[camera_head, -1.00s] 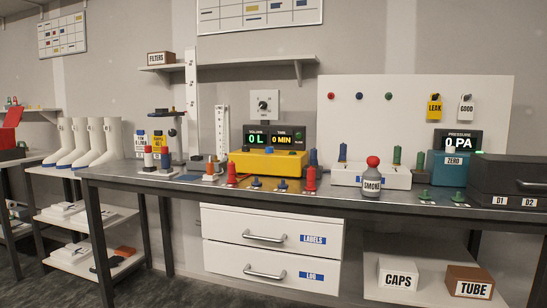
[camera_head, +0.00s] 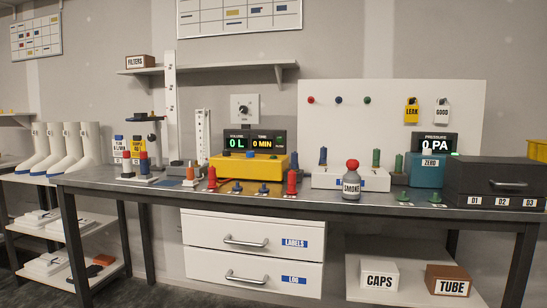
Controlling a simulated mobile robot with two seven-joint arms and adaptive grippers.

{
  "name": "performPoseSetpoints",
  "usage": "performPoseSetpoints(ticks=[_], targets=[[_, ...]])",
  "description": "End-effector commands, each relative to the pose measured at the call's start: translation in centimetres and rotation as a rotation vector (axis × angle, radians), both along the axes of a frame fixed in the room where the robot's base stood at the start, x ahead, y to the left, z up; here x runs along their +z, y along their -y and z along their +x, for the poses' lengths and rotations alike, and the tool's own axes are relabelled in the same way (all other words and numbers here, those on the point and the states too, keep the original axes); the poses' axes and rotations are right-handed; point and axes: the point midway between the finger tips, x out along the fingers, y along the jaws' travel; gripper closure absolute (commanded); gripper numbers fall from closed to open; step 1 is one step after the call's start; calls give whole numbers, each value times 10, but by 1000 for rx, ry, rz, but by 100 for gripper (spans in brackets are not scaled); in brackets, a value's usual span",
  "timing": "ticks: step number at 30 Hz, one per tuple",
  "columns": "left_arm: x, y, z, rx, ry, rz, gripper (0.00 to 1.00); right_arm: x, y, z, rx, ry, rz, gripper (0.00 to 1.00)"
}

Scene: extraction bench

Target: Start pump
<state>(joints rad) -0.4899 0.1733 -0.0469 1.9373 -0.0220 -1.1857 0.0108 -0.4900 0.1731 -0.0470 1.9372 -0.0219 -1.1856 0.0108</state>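A yellow pump unit (camera_head: 247,166) stands on the bench, left of the middle. Its dark display (camera_head: 254,143) reads 0 L and 0 MIN in green and yellow. A blue button or knob (camera_head: 250,160) sits on its top. A small green button (camera_head: 280,148) shows at the right of the display. Above it a grey wall box with a round dial (camera_head: 242,108) is fixed to the wall. Neither of my grippers shows in the head view.
On the steel bench (camera_head: 330,205) stand red fittings (camera_head: 292,181), a smoke bottle (camera_head: 352,180), a white block (camera_head: 335,180), a teal pressure unit (camera_head: 425,170) reading 0 PA, and a dark drawer box (camera_head: 490,178). White drawers (camera_head: 250,228) sit below. Boots (camera_head: 70,145) stand at the left.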

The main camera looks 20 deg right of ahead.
Motion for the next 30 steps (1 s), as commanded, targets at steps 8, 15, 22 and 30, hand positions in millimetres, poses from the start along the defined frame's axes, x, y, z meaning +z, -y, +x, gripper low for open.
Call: performPoseSetpoints(ticks=[8, 15, 22, 30], targets=[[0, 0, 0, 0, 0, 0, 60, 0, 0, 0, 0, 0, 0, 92], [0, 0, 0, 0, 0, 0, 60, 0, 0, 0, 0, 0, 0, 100], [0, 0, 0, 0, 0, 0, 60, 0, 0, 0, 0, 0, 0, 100], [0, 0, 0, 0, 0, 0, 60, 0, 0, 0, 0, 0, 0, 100]])
